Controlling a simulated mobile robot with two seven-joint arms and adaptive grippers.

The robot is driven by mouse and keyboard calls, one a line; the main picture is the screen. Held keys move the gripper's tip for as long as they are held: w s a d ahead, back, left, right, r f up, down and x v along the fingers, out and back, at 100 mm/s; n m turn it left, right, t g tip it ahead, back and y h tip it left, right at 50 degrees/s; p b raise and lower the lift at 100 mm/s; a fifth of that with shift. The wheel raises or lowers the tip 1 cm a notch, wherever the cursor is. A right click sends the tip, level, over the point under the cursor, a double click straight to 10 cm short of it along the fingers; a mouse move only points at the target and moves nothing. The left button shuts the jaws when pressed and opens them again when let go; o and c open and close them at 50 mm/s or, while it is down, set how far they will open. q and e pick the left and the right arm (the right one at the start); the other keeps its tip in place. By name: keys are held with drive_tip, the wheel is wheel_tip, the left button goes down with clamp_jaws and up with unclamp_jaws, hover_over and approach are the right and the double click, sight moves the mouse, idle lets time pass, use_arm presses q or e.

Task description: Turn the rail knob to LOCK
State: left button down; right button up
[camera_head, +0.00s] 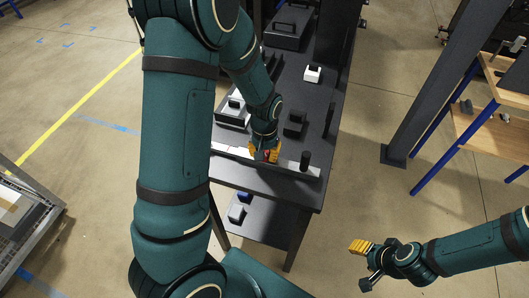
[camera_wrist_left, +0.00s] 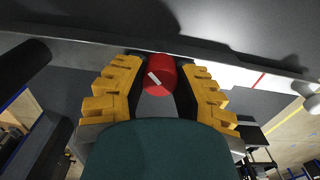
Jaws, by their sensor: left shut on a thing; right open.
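The red rail knob (camera_wrist_left: 162,68) sits between the two yellow fingers of my left gripper (camera_wrist_left: 158,88) in the left wrist view. A short white mark on its face is tilted. In the head view my left gripper (camera_head: 265,154) is down at the pale rail (camera_head: 233,151) along the table's front edge, shut on the knob, which is mostly hidden there. The rail also shows in the left wrist view (camera_wrist_left: 235,73), with a thin red line on it right of the knob. My right gripper (camera_head: 362,265) is open and empty, off the table at lower right.
The dark table (camera_head: 306,190) carries a black block (camera_head: 295,123), a white-topped block (camera_head: 312,74), a pale box (camera_head: 231,113) and a dark case (camera_head: 287,28). A short black post (camera_head: 305,160) stands by the rail's right end. A dark column (camera_head: 425,85) stands right of the table.

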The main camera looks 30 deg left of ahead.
use_arm(q)
drive_tip(key=c, duration=0.6)
unclamp_jaws()
drive_tip(key=shift+f, duration=0.1)
drive_tip(key=shift+w+r, duration=0.1)
drive_tip(key=shift+r, duration=0.4)
wheel_tip(320, 180, up, 11)
